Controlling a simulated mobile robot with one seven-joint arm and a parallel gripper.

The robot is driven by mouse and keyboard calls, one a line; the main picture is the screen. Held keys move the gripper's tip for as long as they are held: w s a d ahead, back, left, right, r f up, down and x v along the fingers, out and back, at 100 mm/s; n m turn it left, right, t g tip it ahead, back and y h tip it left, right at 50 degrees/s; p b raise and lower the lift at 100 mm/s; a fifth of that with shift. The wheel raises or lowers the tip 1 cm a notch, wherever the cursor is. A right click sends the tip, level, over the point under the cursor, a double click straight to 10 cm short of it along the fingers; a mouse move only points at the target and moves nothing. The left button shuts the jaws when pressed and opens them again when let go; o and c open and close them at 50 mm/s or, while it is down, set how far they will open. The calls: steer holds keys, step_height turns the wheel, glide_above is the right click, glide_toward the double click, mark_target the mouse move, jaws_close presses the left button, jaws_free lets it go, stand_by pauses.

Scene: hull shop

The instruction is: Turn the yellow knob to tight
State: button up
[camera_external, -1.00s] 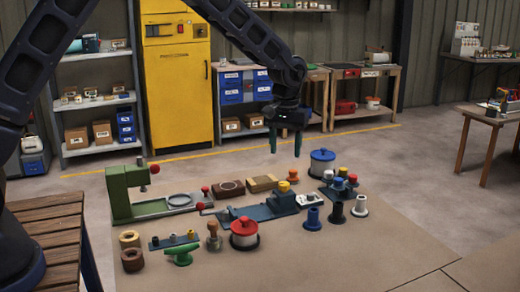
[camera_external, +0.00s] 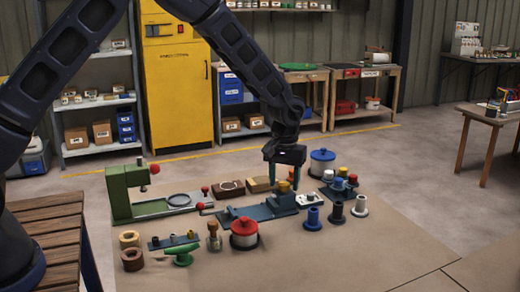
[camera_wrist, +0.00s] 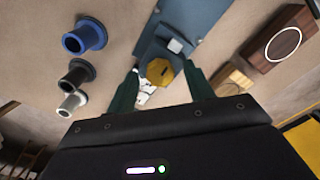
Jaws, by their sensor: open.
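The yellow knob (camera_external: 284,187) sits on top of a blue-grey block (camera_external: 283,201) at the right end of a long blue base plate (camera_external: 245,214). In the wrist view the knob (camera_wrist: 159,73) shows a dark mark on its face. My gripper (camera_external: 284,178) is open and points down over the knob. In the wrist view its two dark green fingers (camera_wrist: 161,70) stand on either side of the knob, with a gap on both sides. I cannot tell how far down beside the knob the fingertips reach. No readable tight mark shows.
A red-lidded pot (camera_external: 244,233), a blue-lidded pot (camera_external: 322,163), a wooden block (camera_external: 260,184) and several spools, including a blue one (camera_external: 312,218), stand around. The mat's front right is clear.

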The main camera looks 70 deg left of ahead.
steer(key=c, duration=1)
steer(key=shift+o, duration=0.2)
